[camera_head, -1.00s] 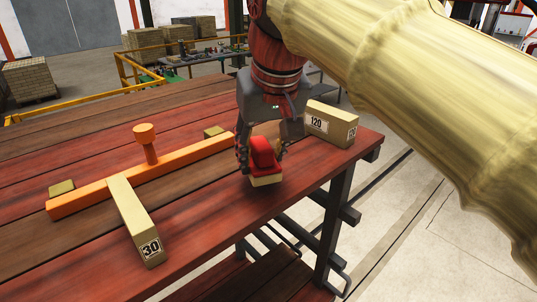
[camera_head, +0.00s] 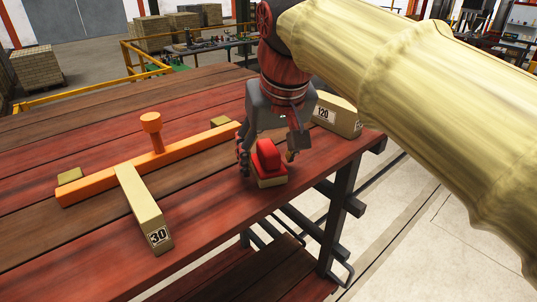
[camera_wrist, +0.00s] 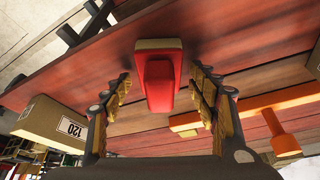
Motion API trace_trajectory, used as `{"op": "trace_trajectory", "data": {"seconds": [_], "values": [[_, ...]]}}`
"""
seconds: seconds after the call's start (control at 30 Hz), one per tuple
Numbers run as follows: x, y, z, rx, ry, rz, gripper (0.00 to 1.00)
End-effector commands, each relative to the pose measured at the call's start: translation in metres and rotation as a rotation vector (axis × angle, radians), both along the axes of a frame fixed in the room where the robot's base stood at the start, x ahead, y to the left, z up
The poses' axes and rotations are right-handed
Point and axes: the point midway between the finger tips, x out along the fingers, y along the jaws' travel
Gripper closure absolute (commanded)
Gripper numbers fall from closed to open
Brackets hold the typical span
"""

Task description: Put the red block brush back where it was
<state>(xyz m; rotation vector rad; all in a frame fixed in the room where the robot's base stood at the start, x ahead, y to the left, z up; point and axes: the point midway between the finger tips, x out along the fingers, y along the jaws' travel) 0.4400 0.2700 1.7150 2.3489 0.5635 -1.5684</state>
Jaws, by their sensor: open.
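The red block brush (camera_head: 267,160) has a red grip on a pale base and stands on the red plank table (camera_head: 215,225) near its right front edge. It also shows in the wrist view (camera_wrist: 159,80), between the fingers. My gripper (camera_head: 268,161) is around the brush with its fingers spread. In the wrist view my gripper (camera_wrist: 160,95) is open, with a gap between each finger and the brush. The brush's far side is hidden in the head view.
A beige block marked 120 (camera_head: 336,117) stands behind and right of my gripper. An orange bar with a knob (camera_head: 152,135) lies on the left, with a beige block marked 30 (camera_head: 143,208) against it. The planks in front of the brush are clear.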

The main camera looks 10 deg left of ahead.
Motion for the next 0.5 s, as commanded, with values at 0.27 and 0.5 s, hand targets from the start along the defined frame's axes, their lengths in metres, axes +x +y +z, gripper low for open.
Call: {"op": "trace_trajectory", "data": {"seconds": [0.27,0.5], "values": [[0.0,0.0,0.002,0.0,0.0,0.0,0.41],[-0.009,-0.005,0.03,0.003,-0.004,0.0,0.41]]}}
